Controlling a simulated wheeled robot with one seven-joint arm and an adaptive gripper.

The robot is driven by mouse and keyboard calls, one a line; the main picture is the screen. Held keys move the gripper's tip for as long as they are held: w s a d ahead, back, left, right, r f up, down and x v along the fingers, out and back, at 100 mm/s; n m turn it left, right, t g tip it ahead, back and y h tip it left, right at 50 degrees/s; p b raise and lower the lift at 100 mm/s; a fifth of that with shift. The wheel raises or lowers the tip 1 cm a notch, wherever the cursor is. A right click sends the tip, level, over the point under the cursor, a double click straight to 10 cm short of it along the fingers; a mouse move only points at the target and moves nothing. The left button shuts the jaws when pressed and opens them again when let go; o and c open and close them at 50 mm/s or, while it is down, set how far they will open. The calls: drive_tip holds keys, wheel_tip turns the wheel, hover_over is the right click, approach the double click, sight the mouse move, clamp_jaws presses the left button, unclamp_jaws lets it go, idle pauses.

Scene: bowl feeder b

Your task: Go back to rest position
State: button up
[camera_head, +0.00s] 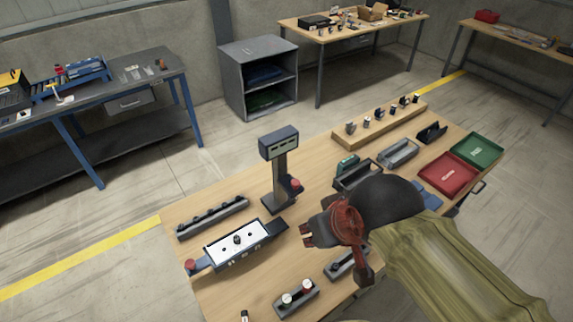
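My gripper (307,235) is over the middle of the wooden workbench (320,185), at the end of my arm, which comes in from the lower right. Its small dark fingertips point left. I see nothing clearly held, but the fingers are too small to tell whether they are apart. Part of the bench is hidden behind my arm.
A dark display stand (279,165) rises left of my gripper. A white-topped fixture (237,242) and a dark rack (212,217) stand at left. A gauge block (296,298) lies in front. A red tray (447,180) and green tray (475,149) are at right.

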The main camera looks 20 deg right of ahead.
wheel_tip(320, 180, down, 10)
drive_tip(key=b, duration=0.9)
drive_tip(key=shift+b, duration=0.3)
